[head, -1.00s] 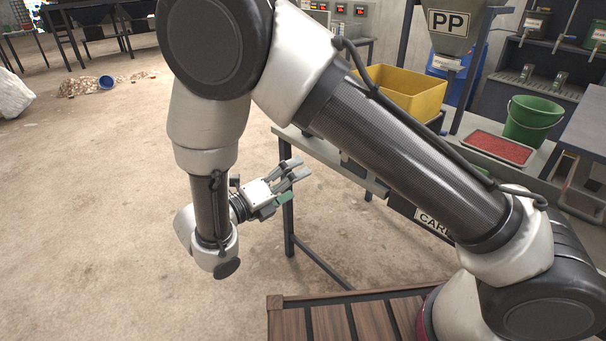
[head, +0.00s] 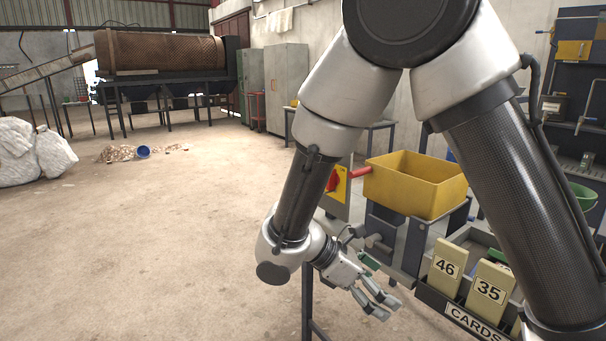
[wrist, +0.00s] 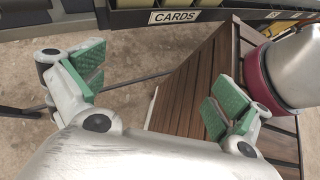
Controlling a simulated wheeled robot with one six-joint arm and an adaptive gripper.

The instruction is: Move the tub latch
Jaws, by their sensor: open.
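My gripper (head: 376,298) is open and empty, low in front of the bench in the head view. Its green-padded fingers stand wide apart in the wrist view (wrist: 155,88), with nothing between them. A yellow open tub (head: 415,188) stands at the right in the head view, behind and above my gripper. A red handle (head: 360,172) sticks out beside it, from a yellow panel (head: 340,188). I cannot make out a part that is surely the tub latch.
A card rack (head: 475,318) with cards 46 and 35 is right of my gripper. A brown trommel drum (head: 165,52) stands at the back left, with white sacks (head: 30,150) and a spilled blue tub (head: 143,152) nearer. The floor on the left is open.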

